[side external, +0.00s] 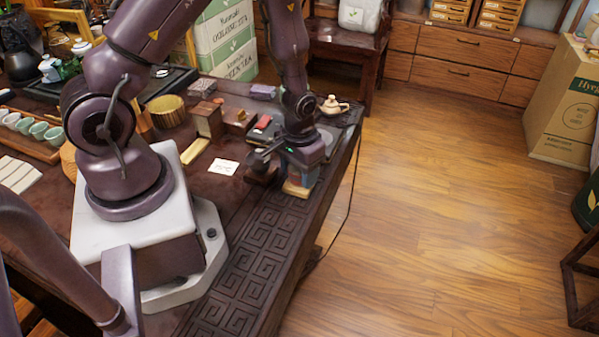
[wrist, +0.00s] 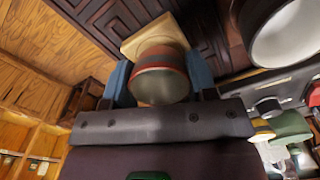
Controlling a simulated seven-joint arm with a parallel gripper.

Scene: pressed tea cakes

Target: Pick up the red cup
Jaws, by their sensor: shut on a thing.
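The red cup (wrist: 160,72) shows in the wrist view as a reddish-brown round vessel with a grey-looking end towards the camera. My gripper (wrist: 159,80) has one blue finger on each side of it and is shut on it. A pale wooden square piece (wrist: 135,43) lies just beyond the cup; I cannot tell whether the cup touches it. In the side external view my gripper (side external: 302,174) is low at the table's right edge, above the pale wooden piece (side external: 297,189). The cup is mostly hidden there by my gripper.
A dark carved key-pattern runner (side external: 258,245) lies along the table edge. A white card (side external: 223,167) lies to the left. Open floor lies right of the table.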

